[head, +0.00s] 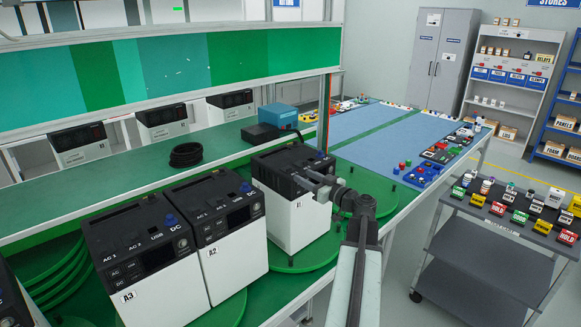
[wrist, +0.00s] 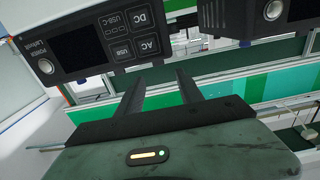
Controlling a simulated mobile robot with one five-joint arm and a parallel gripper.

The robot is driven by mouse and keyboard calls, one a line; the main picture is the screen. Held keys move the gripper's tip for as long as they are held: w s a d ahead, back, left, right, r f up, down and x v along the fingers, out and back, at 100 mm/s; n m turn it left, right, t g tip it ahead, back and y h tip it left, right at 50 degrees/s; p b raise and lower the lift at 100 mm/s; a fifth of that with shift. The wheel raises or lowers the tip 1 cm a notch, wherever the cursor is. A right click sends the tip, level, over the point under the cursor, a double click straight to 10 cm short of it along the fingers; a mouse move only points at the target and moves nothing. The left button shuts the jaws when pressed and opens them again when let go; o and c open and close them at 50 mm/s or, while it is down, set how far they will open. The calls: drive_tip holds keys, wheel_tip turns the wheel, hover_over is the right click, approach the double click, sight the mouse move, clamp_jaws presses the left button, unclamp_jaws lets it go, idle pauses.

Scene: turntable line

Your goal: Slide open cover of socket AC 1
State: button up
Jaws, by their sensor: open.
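The black-and-white power unit A1 (head: 292,212) stands on a green turntable. My gripper (head: 308,180) is open and empty, at the upper front of A1. It hides part of A1's dark top and panel, so A1's AC 1 cover cannot be made out. Whether it touches the unit I cannot tell. In the wrist view my two fingers (wrist: 160,82) are apart, with nothing between them. A black panel (wrist: 95,45) shows upside down there, with a screen, a round power knob and AC, DC, USB and USB-C buttons. No socket cover shows clearly there.
Units A2 (head: 233,250) and A3 (head: 165,285) stand left of A1, with AC 1 labels on their tops. A grey cart (head: 480,220) stands right of my arm.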

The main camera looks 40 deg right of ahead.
sight(290, 169)
drive_tip(key=w, duration=0.7)
drive_tip(key=shift+w+d, duration=0.25)
drive_tip(key=shift+w, duration=0.1)
drive_tip(key=shift+f, duration=0.1)
clamp_jaws()
idle(0.9)
